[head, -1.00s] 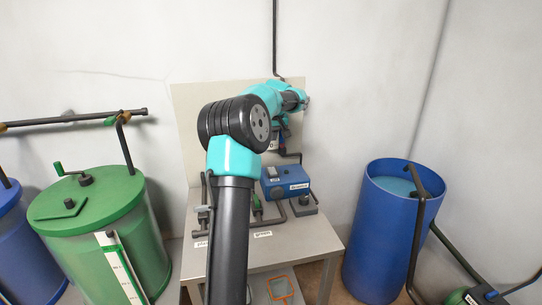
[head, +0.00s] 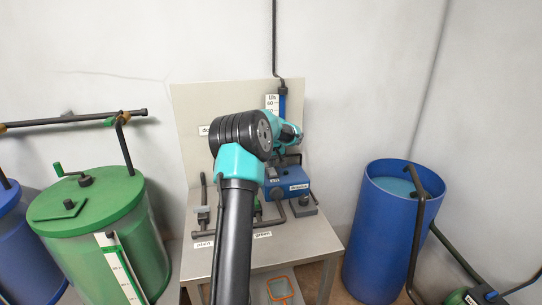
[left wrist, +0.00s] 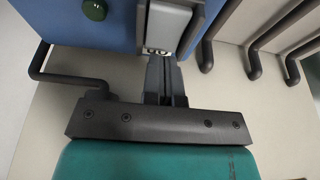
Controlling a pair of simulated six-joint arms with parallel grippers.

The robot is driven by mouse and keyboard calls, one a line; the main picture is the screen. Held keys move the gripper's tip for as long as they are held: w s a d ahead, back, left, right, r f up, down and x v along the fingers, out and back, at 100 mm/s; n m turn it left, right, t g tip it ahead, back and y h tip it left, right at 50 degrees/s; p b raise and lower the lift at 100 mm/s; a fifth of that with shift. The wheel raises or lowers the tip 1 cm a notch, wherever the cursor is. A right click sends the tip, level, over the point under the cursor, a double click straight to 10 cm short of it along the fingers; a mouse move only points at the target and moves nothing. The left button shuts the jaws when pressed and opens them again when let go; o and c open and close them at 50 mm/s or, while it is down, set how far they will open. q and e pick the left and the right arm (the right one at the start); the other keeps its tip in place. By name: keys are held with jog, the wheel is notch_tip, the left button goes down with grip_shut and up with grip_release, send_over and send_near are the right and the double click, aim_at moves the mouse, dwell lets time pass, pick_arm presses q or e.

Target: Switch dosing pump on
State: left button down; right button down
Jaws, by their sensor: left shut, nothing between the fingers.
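The blue pump box (head: 292,184) stands on the grey table with a white label on its front. In the left wrist view, its blue face (left wrist: 112,32) carries a dark green round knob (left wrist: 95,9) and a light grey switch-like part (left wrist: 168,26) in a dark frame. My left gripper (left wrist: 165,58) is shut and empty. Its fingertips are at the lower edge of the grey part; I cannot tell whether they touch. In the head view my arm hides part of the box and most of the gripper. My right gripper is not in view.
Dark pipes with valves (head: 203,215) and labels stand on the table (head: 318,240) left of the box. A backboard (head: 190,110) with a scale (head: 272,103) rises behind. A green tank (head: 95,215) stands left, an open blue barrel (head: 385,235) right.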

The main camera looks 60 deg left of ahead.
pick_arm(q)
jog(key=shift+f, duration=0.25)
